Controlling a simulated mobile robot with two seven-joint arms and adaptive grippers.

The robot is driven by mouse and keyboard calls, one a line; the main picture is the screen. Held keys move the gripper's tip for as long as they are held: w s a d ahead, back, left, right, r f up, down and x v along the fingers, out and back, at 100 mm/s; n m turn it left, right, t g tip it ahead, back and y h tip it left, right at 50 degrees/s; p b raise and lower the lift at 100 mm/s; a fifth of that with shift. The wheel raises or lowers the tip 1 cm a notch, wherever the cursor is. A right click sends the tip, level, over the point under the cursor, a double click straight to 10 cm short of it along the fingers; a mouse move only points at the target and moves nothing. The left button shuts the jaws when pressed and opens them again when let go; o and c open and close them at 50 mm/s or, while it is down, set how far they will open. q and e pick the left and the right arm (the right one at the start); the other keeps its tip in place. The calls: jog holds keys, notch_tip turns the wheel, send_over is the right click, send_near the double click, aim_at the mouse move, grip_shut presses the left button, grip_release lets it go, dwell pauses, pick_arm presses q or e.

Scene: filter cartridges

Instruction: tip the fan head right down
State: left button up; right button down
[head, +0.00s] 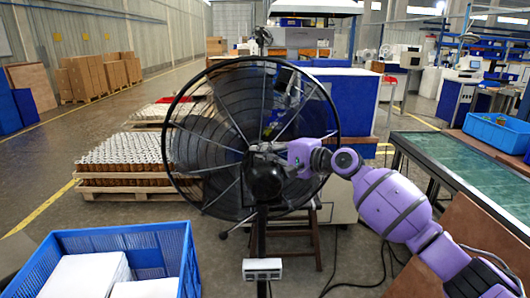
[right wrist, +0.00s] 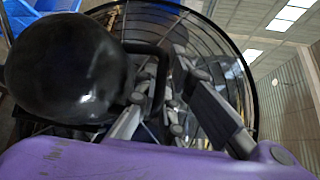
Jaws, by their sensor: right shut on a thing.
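The fan head (head: 264,182) is a black motor housing in front of a large round wire cage, on a dark pole. The cage faces away and stands near upright in the head view. In the right wrist view, the round black motor (right wrist: 68,68) fills the left side, with a black handle bar (right wrist: 150,48) beside it. My right gripper (head: 262,148) reaches in from the right, just above the motor. It is shut on the handle of the fan head; its fingers (right wrist: 163,98) partly hide the bar. My left gripper is not in view.
A blue crate (head: 188,262) with white blocks stands at the lower left. A green-topped table (head: 460,165) with a blue bin (head: 497,131) is at the right. Behind the fan are loaded pallets (head: 112,188) and a wooden stool (head: 318,234).

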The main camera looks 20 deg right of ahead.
jog(key=shift+w+d+r+m+p, duration=0.1)
jog(key=shift+r+m+p, duration=0.05)
jog(key=shift+r+p, duration=0.4)
jog(key=shift+w+d+r+m+p, duration=0.1)
jog(key=shift+r+m+p, duration=0.05)
jog(key=shift+r+p, duration=0.35)
jog(key=shift+w+g+p, duration=0.3)
jog(key=w, duration=0.3)
jog(key=shift+w+d+f, duration=0.15)
jog(key=shift+w+f, duration=0.05)
jog(key=shift+f, duration=0.05)
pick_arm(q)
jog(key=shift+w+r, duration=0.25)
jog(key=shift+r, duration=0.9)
pick_arm(e)
jog(key=shift+r, duration=0.1)
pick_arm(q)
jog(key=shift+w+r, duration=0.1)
pick_arm(e)
jog(key=c, duration=1.8)
grip_release()
jog(key=shift+d, duration=0.1)
jog(key=shift+c, duration=0.2)
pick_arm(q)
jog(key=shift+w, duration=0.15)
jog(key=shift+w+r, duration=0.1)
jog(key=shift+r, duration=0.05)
pick_arm(e)
jog(key=shift+s, duration=0.15)
